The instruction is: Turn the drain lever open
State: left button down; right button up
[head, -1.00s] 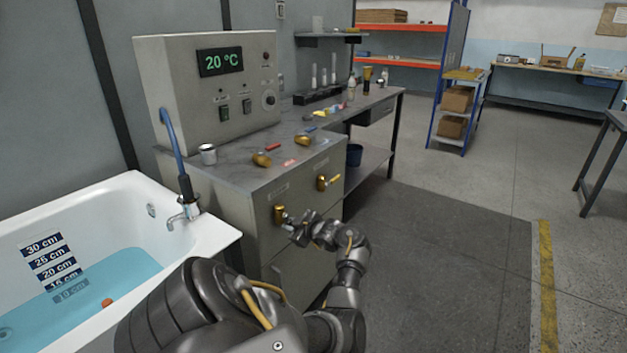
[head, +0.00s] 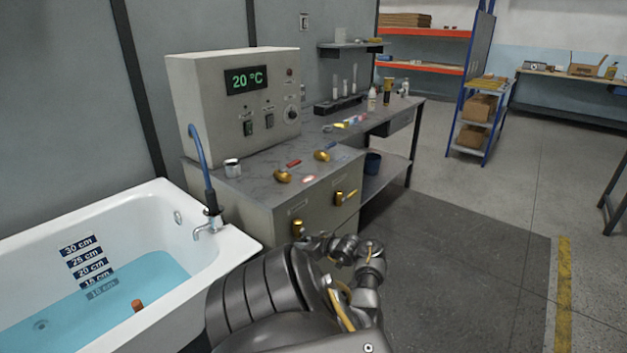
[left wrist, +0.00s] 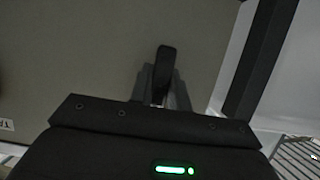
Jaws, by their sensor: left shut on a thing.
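Two brass valves sit on the front of the grey cabinet beside the tub. The left valve (head: 297,228) is partly hidden by my left gripper (head: 306,246), which is just below it. The lever's exact angle is hard to tell in the head view. My right gripper is not in view.
The white bathtub (head: 237,245) holds blue water beside a depth scale (head: 89,265), with a small orange-brown object (head: 137,305) in it. The control box (head: 235,105) reads 20 °C. A metal cup (head: 232,168) and small items lie on the counter.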

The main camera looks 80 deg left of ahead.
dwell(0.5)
pick_arm(q)
jog(key=c, duration=1.3)
grip_release()
jog(key=v, duration=1.1)
jog(key=shift+f, duration=0.1)
jog(key=shift+a, duration=0.1)
